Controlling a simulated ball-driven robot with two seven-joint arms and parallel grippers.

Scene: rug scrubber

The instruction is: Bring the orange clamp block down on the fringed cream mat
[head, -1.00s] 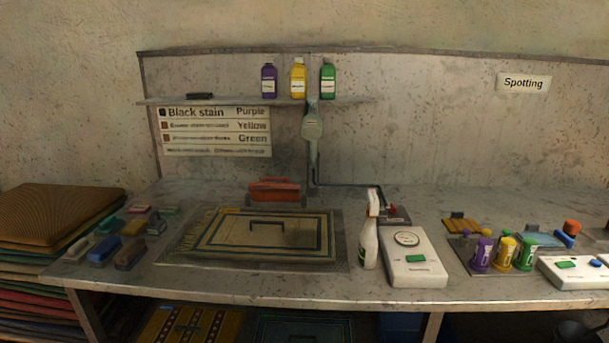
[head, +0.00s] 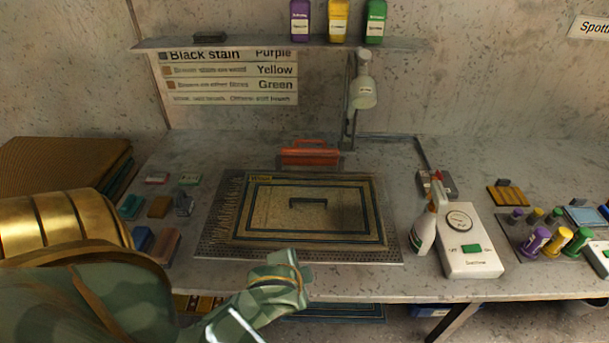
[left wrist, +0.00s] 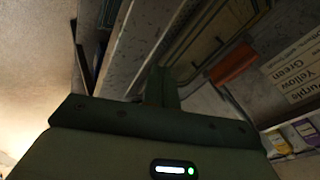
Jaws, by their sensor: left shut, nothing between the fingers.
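The orange clamp block (head: 310,154) stands at the back edge of the mat's board, centred and raised above the bench. It also shows in the left wrist view (left wrist: 233,62). The fringed cream mat (head: 245,222) lies flat on the bench, with dark blue border lines and fringe on its left side. A dark handle (head: 308,201) stands over the mat's middle. My left gripper (head: 288,265) is shut and empty in front of the mat's near edge, well short of the clamp block. Its closed fingers show in the left wrist view (left wrist: 160,85). My right gripper is out of view.
A spray bottle (head: 425,225) and a white box with a dial (head: 468,240) stand right of the mat. Several small coloured blocks (head: 160,207) lie left of it.

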